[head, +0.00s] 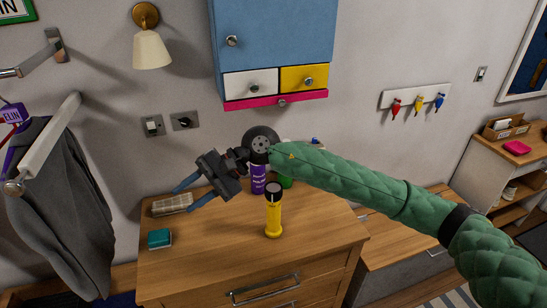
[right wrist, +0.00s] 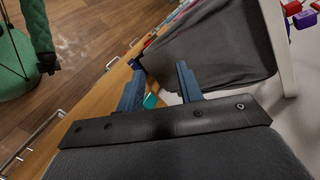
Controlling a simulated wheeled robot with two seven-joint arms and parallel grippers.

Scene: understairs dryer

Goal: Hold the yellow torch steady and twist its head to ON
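The yellow torch (head: 273,217) stands upright on the wooden dresser top (head: 225,240), near its front right. Its black head is at the top; I cannot read any ON mark. My right gripper (head: 181,199) is above the dresser, left of and higher than the torch in the head view. Its blue-grey fingers point left and are spread apart with nothing between them. The fingers also show apart in the right wrist view (right wrist: 160,88), where the torch does not appear. My left gripper cannot be made out in either view.
A purple can (head: 258,180) and a green item (head: 285,183) stand behind the torch, partly hidden by my right arm. A teal sponge (head: 159,238) and a beige patterned item (head: 172,204) lie at the dresser's left. A grey garment (head: 62,185) hangs left. The front middle is clear.

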